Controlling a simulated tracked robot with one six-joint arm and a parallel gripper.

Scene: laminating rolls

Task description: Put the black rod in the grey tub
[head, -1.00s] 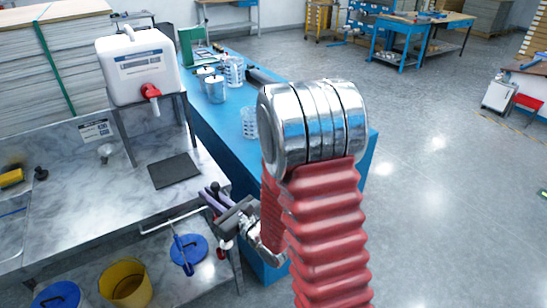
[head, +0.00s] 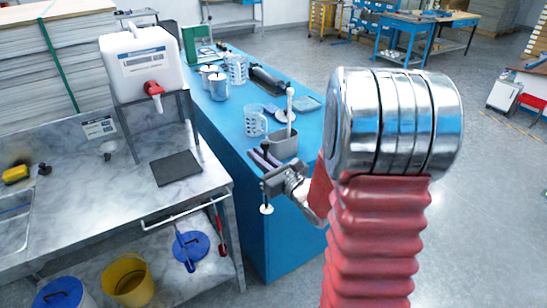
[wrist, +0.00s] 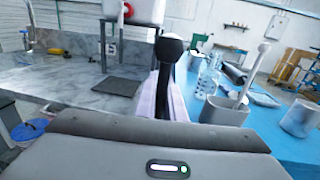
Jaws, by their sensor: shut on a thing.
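My gripper (head: 262,161) is shut on the black rod (head: 265,147); its round dark knob sticks up above the pale purple fingers. In the wrist view the black rod (wrist: 168,52) stands between the fingers, with a white patch on its knob. A small white end hangs below my gripper in the head view. The grey tub (head: 283,148) stands on the blue bench just right of and beyond my gripper. The grey tub also shows in the wrist view (wrist: 224,112), right of the rod. A white rod with a ball top (head: 290,105) leans in the tub.
The blue bench (head: 231,137) also holds a clear beaker (head: 255,121), metal cups, a dark roller (head: 267,79) and a flat dish. The marble counter (head: 128,180) with a white jerrycan (head: 142,65) on a stand is at left.

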